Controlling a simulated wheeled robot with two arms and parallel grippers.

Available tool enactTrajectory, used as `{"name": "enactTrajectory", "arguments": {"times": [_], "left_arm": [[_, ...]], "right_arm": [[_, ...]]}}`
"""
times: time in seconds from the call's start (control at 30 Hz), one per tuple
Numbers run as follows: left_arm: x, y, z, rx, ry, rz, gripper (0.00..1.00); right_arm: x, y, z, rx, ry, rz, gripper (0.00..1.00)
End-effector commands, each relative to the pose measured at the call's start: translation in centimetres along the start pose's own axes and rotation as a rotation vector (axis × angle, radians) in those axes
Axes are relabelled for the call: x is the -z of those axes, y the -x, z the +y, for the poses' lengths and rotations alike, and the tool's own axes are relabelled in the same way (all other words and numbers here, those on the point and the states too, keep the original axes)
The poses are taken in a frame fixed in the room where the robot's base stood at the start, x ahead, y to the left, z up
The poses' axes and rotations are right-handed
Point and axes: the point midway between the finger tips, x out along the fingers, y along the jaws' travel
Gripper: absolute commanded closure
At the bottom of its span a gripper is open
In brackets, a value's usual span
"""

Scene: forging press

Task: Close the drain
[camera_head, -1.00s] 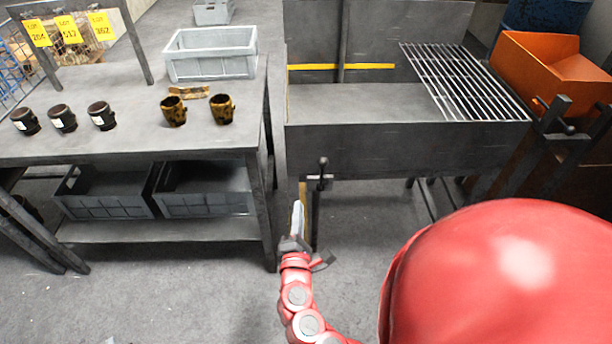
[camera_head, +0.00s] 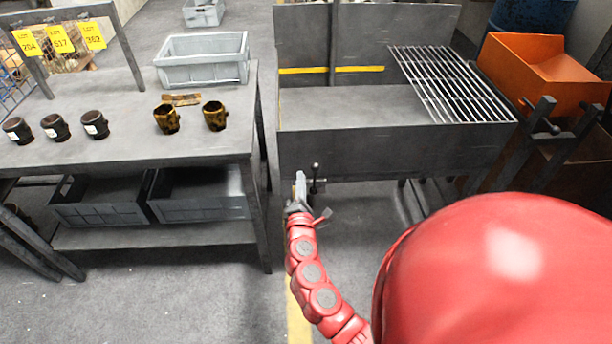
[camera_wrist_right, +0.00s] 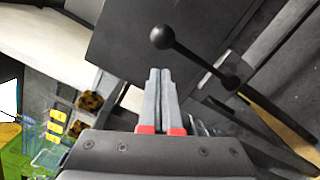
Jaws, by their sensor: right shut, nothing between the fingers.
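A steel trough (camera_head: 385,148) stands at the centre of the head view. Below its front wall is the drain valve, with a dark lever (camera_head: 316,170) that ends upward in a small ball. In the right wrist view the lever's black ball knob (camera_wrist_right: 162,37) and its rod (camera_wrist_right: 195,62) run down to a pivot (camera_wrist_right: 231,82). My right gripper (camera_head: 300,177) is just left of the lever in the head view. Its fingers (camera_wrist_right: 160,73) are shut and empty, below the knob in the wrist view; contact cannot be told. My left gripper is not in view.
A metal grate (camera_head: 450,83) covers the trough's right end. A workbench (camera_head: 110,135) with cups and a grey crate (camera_head: 203,72) stands left. An orange bin (camera_head: 545,80) stands right. Bare floor (camera_head: 170,295) lies in front.

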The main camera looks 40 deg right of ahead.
Motion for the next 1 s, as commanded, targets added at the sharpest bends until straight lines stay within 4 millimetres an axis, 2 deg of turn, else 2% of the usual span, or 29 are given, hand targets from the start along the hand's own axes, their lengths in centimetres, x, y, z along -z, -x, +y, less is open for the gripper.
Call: {"name": "enactTrajectory", "arguments": {"times": [0.07, 0.2, 1.0], "left_arm": [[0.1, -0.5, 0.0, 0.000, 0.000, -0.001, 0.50], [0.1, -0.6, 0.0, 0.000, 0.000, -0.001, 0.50], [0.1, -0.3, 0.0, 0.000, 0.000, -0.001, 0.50]], "right_arm": [[-1.0, -0.2, 0.1, 0.002, -0.001, -0.004, 1.00], [-1.5, -0.3, 0.1, 0.001, -0.001, -0.002, 1.00], [-2.4, -0.4, -0.3, 0.007, -0.069, -0.001, 1.00]]}}
